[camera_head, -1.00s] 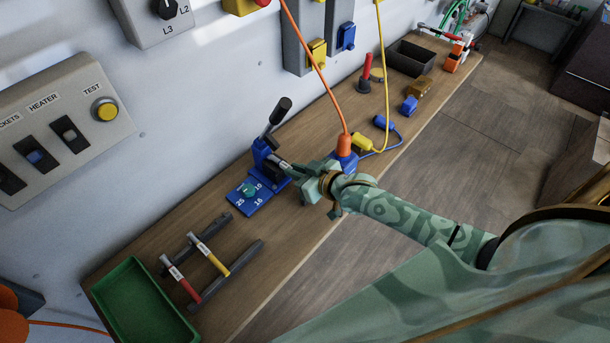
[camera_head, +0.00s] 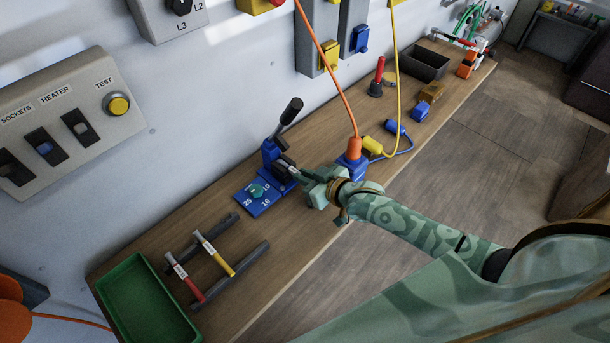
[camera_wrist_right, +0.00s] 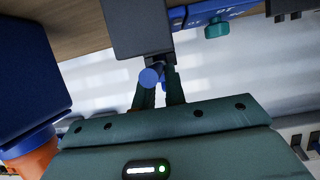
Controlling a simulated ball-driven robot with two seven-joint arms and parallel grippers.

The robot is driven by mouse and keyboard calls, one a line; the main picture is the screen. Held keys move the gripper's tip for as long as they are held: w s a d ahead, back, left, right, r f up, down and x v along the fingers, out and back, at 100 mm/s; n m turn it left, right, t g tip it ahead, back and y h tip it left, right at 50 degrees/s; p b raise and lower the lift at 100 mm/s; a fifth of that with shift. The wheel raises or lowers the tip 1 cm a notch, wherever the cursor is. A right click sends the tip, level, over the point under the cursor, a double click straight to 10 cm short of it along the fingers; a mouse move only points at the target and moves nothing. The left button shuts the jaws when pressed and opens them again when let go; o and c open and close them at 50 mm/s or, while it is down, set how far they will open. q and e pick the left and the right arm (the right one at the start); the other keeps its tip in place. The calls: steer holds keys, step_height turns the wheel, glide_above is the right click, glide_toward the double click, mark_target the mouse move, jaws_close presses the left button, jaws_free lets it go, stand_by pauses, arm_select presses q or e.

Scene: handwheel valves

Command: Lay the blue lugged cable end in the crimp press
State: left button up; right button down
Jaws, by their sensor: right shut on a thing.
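The crimp press (camera_head: 270,154) is blue with a black-gripped lever raised. Its blue base plate (camera_head: 259,203) bears numbers and a teal knob. My right gripper (camera_head: 300,174) is at the right side of the press, its fingertips close to the jaw. In the right wrist view it (camera_wrist_right: 159,84) is shut on the blue cable end (camera_wrist_right: 150,77), whose round blue end shows between the fingers, below a dark grey block (camera_wrist_right: 138,28) of the press. The lug is hidden, and I cannot tell whether it lies inside the jaw. My left gripper is not in view.
Red (camera_head: 185,278) and yellow (camera_head: 214,255) labelled cable ends lie across dark rails. A green tray (camera_head: 140,296) stands at the near left. A blue socket block with an orange plug (camera_head: 354,147) is close behind my right gripper. Bare bench lies in front of the press.

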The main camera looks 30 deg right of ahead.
steer(key=shift+f, duration=0.45)
steer(key=c, duration=1.4)
jaws_free()
steer(key=shift+o, duration=0.2)
steer(key=p+v, duration=0.3)
steer(key=v, duration=1.3)
steer(key=shift+s+d+r, duration=0.1)
